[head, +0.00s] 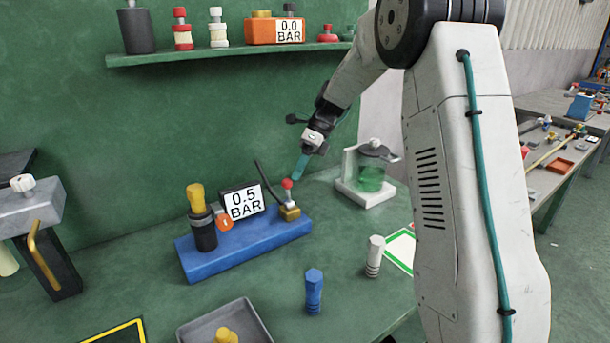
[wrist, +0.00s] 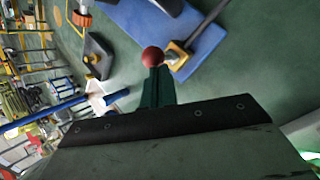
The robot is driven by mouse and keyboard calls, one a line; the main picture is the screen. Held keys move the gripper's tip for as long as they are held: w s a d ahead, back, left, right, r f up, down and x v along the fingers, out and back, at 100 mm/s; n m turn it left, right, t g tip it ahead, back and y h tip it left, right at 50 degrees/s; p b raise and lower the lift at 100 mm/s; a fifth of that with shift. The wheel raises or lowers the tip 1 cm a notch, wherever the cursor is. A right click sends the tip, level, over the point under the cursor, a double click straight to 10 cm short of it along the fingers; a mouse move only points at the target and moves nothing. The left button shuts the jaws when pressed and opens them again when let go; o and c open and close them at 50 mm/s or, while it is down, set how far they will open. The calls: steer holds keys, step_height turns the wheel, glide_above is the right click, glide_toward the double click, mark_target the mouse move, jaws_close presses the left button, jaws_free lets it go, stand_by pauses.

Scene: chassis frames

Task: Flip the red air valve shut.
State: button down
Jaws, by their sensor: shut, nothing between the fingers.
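The red air valve (head: 288,188) is a small lever with a red ball knob on a brass base (head: 290,213), at the right end of a blue block (head: 245,247) on the green bench. In the head view its lever stands roughly upright. In the wrist view the red knob (wrist: 152,57) shows right at the tip of my gripper. My gripper (head: 299,172) has teal fingers that are shut and empty, pointing down just above and right of the knob. It also shows in the wrist view (wrist: 156,82). I cannot tell whether the fingertips touch the knob.
The block also carries a display (head: 243,201) reading 0.5 BAR and a black-and-yellow cylinder (head: 200,225). A glass pot on a white stand (head: 366,190) is to the right. A blue peg (head: 313,291), a grey peg (head: 375,256) and a grey tray (head: 222,318) stand in front.

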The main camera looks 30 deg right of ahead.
steer(key=shift+w+a+f+g, duration=0.15)
steer(key=shift+w+a+g, duration=0.1)
steer(key=shift+w+g, duration=0.45)
steer(key=shift+w+d, duration=0.1)
steer(key=shift+r, duration=0.8)
steer(key=v, duration=0.7)
steer(key=shift+d+r, duration=0.2)
steer(key=shift+r, duration=0.15)
